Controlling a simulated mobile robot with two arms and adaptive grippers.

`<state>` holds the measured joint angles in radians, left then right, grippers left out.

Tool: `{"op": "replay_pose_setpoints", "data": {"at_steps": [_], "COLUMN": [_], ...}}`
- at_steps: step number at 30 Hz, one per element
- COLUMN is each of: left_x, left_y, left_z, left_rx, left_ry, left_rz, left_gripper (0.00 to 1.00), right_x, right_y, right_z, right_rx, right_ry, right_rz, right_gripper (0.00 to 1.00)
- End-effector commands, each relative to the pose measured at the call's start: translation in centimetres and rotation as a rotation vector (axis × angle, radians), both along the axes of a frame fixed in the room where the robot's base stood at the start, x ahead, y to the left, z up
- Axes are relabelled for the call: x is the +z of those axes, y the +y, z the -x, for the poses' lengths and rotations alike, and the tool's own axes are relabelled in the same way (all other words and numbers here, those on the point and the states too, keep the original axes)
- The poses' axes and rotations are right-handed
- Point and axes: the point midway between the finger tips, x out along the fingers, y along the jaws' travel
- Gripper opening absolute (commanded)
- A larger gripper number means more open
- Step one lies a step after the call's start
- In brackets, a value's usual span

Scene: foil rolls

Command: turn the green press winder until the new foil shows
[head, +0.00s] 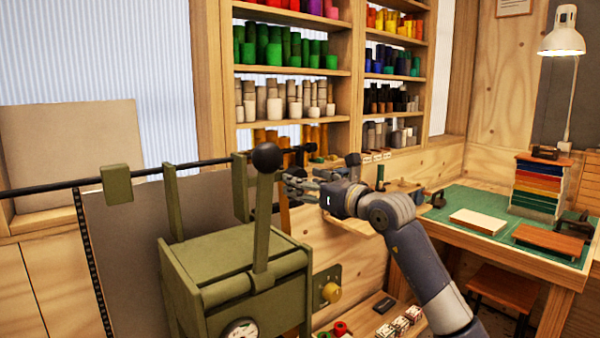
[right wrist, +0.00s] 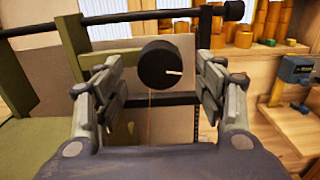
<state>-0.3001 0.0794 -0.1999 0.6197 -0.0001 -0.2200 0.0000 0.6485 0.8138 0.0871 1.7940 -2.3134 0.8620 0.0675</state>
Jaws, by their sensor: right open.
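The olive-green press (head: 235,265) stands left of centre in the head view, with an upright lever topped by a black ball. In the right wrist view, a round black winder knob (right wrist: 158,64) with a short white mark faces me. My right gripper (head: 298,186) is beside the press, right of the lever. In the wrist view its open fingers (right wrist: 160,85) stand either side of the knob, with a gap on each side. A thin copper-coloured line hangs below the knob. I cannot tell which foil shows. My left gripper is not in view.
A black rod (head: 60,187) runs across the press top. Shelves (head: 290,72) of coloured rolls stand behind. A green-topped desk (head: 460,205) with a lamp (head: 562,42) is at right.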

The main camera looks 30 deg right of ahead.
Motion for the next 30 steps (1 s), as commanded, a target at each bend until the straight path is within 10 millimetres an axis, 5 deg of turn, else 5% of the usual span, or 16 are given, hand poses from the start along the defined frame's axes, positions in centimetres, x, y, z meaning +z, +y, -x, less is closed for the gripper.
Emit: {"op": "replay_pose_setpoints", "data": {"at_steps": [6, 16, 22, 30], "left_x": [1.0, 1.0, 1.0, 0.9], "left_y": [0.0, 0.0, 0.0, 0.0], "left_z": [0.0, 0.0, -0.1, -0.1], "left_rx": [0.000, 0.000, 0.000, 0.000], "left_ry": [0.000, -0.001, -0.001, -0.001], "left_rz": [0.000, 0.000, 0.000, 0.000], "left_gripper": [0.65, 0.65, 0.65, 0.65], "right_x": [0.1, -0.1, -0.1, -0.1], "right_y": [0.1, 0.2, 0.2, 0.2], "right_z": [-2.1, -2.3, -2.3, -2.3], "right_rx": [-0.001, 0.000, 0.000, 0.000], "right_ry": [0.000, -0.001, -0.001, 0.001], "right_rz": [-0.001, 0.000, 0.000, -0.011], "right_gripper": [0.64, 0.64, 0.20, 0.20]}}
